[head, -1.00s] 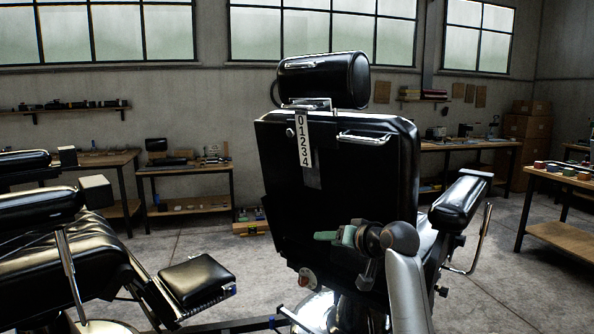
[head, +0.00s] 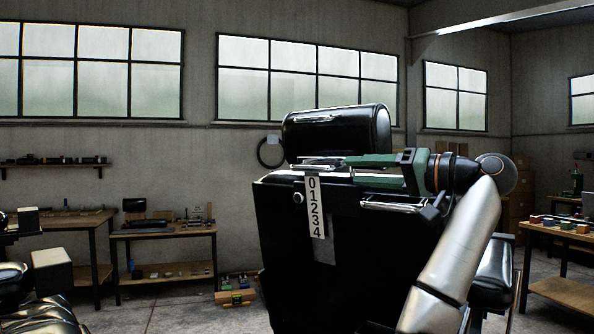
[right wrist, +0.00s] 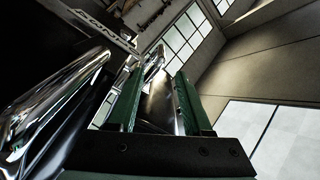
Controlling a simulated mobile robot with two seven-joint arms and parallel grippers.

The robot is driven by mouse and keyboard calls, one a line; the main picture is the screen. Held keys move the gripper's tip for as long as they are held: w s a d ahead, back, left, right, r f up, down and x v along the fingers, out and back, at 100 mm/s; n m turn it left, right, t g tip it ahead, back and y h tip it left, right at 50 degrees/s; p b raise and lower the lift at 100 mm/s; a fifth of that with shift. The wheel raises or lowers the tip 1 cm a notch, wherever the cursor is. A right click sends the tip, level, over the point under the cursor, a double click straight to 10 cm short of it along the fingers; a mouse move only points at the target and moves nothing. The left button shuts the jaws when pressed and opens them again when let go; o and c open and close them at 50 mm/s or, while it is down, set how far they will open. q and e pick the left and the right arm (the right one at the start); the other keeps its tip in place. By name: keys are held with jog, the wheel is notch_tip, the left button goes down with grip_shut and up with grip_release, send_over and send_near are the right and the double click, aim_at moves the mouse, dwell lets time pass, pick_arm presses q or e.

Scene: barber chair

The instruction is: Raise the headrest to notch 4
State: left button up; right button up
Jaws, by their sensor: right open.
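The headrest (head: 335,135) is a black padded roll with a chrome handle, low above the top of the black backrest (head: 280,235). A white scale strip (head: 315,205) marked 0 to 4 runs down the backrest; which notch is set is unclear. A round silver knob (head: 298,198) is left of the strip. My right gripper (head: 347,170) is open, its green fingers pointing left just under the headrest. In the right wrist view, a chrome piece (right wrist: 153,66) shows between and beyond the fingers; contact cannot be told.
A chrome handle (head: 390,207) on the backrest is close below my right gripper. It also shows large in the right wrist view (right wrist: 50,105). Workbenches (head: 165,232) stand by the back wall. A black armrest (head: 492,275) is at the right.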

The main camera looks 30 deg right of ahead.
aim_at(323, 168)
jog(key=shift+w+a+r, duration=0.15)
jog(key=shift+w+a, duration=0.1)
jog(key=shift+w, duration=0.3)
jog(key=p+x, duration=0.3)
jog(key=x, duration=0.7)
jog(key=shift+p, duration=0.3)
jog(key=shift+w+a, duration=0.2)
jog(key=shift+w, duration=0.3)
pick_arm(q)
jog(key=r, duration=0.1)
jog(key=s+r, duration=0.1)
jog(key=r, duration=0.1)
jog(key=shift+r, duration=0.15)
pick_arm(e)
jog(key=shift+d, duration=0.1)
jog(key=c, duration=0.7)
grip_shut()
jog(key=shift+r, duration=0.1)
